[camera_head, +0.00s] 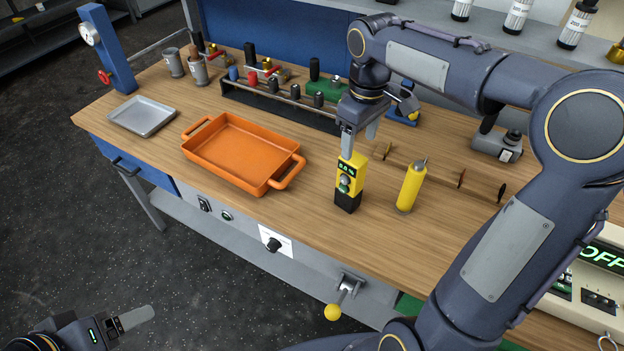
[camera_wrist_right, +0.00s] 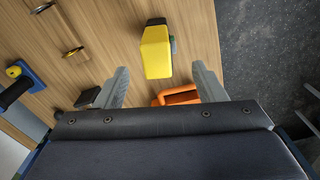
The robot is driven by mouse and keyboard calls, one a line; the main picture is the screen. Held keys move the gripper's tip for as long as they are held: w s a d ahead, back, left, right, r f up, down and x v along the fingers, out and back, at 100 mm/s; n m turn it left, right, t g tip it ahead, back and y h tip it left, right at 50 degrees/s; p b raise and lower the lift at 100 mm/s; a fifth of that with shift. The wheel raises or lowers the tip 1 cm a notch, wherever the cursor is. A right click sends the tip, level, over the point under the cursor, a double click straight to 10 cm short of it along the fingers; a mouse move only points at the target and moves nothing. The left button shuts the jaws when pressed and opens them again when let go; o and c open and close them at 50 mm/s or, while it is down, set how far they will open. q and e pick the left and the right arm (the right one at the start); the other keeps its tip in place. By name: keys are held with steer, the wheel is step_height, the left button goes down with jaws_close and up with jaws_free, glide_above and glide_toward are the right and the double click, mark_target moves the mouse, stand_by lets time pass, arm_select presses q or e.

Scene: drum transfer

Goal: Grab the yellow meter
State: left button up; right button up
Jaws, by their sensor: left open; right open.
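The yellow meter (camera_head: 346,188) stands upright on the wooden bench, with a black base, a green-lit display and a dial on its face. My right gripper (camera_head: 360,142) is open and points down right above the meter, its fingers close to the meter's top. In the right wrist view the yellow meter (camera_wrist_right: 156,52) lies ahead, between the lines of the two spread fingers (camera_wrist_right: 160,70). I cannot tell whether a finger touches it. My left gripper (camera_head: 136,318) is open and empty at the lower left, off the bench; only part of it shows.
A yellow bottle (camera_head: 411,187) stands to the right of the meter. An orange tray (camera_head: 225,160) and a grey tray (camera_head: 142,116) lie to the left. A tool rack (camera_head: 280,105) is behind. Bare wood lies in front of the meter.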

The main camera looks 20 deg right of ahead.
mark_target(354, 157)
steer(key=f, duration=0.2)
steer(key=w+f, duration=0.1)
steer(key=f, duration=0.5)
steer(key=shift+w, duration=0.15)
jaws_close()
